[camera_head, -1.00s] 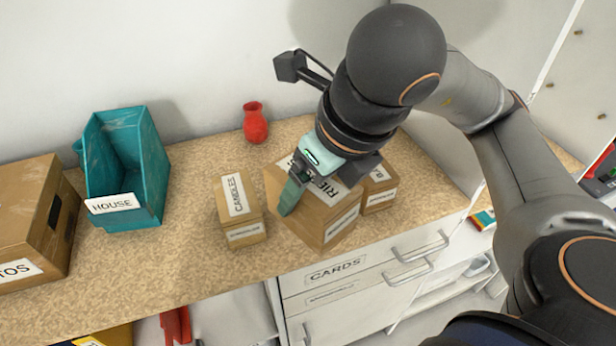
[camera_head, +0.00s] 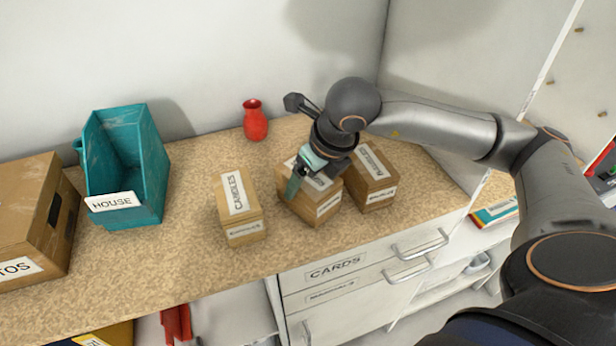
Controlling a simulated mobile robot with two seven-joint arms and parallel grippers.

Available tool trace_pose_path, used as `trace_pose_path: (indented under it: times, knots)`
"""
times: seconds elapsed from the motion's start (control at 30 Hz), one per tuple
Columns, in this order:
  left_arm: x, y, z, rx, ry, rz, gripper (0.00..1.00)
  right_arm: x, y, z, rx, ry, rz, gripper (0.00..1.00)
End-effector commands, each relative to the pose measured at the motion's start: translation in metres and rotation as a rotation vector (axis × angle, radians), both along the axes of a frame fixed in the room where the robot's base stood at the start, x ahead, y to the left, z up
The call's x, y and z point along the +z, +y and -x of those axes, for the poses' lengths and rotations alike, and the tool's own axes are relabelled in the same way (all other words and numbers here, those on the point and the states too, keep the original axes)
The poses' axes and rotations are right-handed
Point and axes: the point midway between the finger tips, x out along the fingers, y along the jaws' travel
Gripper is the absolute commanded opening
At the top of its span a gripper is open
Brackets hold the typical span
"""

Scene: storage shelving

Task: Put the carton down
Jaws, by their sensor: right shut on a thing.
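My right gripper (camera_head: 308,180) points down and is shut on a brown carton (camera_head: 300,208) with white labels. The fingers cover part of the carton's top and label. The carton is at the counter (camera_head: 190,268), between two other cartons; whether its base touches the surface is hard to tell. To its left stands the carton labelled CANDLES (camera_head: 238,207), with a gap between. To its right, close beside it, stands another labelled carton (camera_head: 374,178). My left gripper is not in view.
A teal bin labelled HOUSE (camera_head: 150,180) and a larger brown box (camera_head: 22,215) stand at the left. A red vase (camera_head: 255,121) stands near the wall. Drawers, one labelled CARDS (camera_head: 335,271), are below the counter. The counter's front strip is bare.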

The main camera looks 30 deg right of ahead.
Motion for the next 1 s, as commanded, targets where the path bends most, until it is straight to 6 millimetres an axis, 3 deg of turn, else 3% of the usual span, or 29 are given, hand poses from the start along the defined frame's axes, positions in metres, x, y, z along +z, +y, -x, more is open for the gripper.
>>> trace_pose_path:
  times: [0.43, 0.47, 0.6, 0.87, 1.0]
  knots:
    - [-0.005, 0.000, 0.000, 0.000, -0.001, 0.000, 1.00, -0.007, 0.000, 0.000, -0.001, -0.003, -0.001, 0.04]
    - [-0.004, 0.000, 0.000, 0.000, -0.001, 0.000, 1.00, -0.007, 0.000, 0.000, -0.001, -0.001, -0.001, 0.87]
    - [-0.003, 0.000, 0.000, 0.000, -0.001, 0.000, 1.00, -0.006, 0.000, 0.000, -0.001, -0.001, -0.001, 1.00]
    - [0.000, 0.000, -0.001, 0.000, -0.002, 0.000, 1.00, -0.004, 0.000, 0.000, -0.001, -0.001, -0.001, 1.00]
    - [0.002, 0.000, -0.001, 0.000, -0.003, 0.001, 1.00, 0.008, -0.001, 0.003, -0.001, -0.005, -0.001, 1.00]
